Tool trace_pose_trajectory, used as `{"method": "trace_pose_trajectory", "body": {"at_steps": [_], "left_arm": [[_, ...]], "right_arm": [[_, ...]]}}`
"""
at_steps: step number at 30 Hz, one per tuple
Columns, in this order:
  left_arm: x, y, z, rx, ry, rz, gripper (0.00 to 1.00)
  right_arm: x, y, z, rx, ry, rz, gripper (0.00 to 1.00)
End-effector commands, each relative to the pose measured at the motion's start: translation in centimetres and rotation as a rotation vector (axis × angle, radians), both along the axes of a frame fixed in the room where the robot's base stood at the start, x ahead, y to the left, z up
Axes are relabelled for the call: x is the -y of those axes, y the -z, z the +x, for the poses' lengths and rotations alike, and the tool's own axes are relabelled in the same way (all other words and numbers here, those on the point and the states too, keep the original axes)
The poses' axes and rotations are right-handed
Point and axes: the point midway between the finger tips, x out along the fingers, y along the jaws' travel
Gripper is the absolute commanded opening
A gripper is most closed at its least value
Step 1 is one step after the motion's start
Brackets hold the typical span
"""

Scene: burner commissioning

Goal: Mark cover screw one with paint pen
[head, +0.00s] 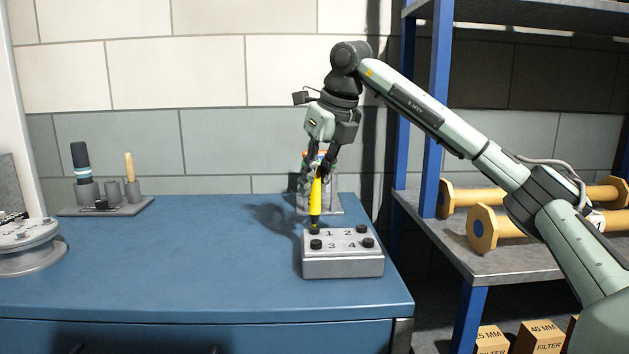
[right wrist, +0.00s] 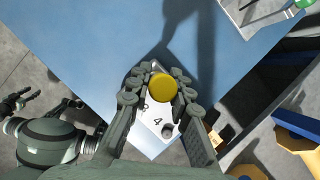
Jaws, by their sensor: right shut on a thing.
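The grey cover block (head: 342,265) sits near the right front of the blue bench, with black screws at its corners beside printed numbers 1 to 4. My right gripper (head: 321,170) is shut on the yellow paint pen (head: 316,195), which stands nearly upright, point down. The pen's lower end is at cover screw one (head: 314,231), at the block's back left; I cannot tell if it touches. In the right wrist view the pen's round yellow end (right wrist: 161,87) hides part of the block. What looks like my left gripper (right wrist: 16,104) shows small at that view's left edge.
A grey holder (head: 120,207) with upright tools stands at the back left. A rack (head: 335,205) stands just behind the block. A round metal part (head: 28,258) lies at far left. Blue-posted shelving (head: 430,150) is close on the right. The bench middle is clear.

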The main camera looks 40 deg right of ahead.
Motion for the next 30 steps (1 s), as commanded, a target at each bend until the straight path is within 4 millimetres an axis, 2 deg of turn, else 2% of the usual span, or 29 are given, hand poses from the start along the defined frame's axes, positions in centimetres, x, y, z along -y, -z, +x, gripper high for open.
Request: {"method": "trace_pose_trajectory", "body": {"at_steps": [16,30], "left_arm": [[0.0,-2.1,0.3,0.005,0.001,0.001,0.4],[0.0,-2.1,0.3,0.005,0.001,0.001,0.4]], "right_arm": [[0.0,-2.3,0.0,0.001,0.0,0.0,0.0],[0.0,-2.7,0.0,0.002,0.0,0.001,0.0]]}}
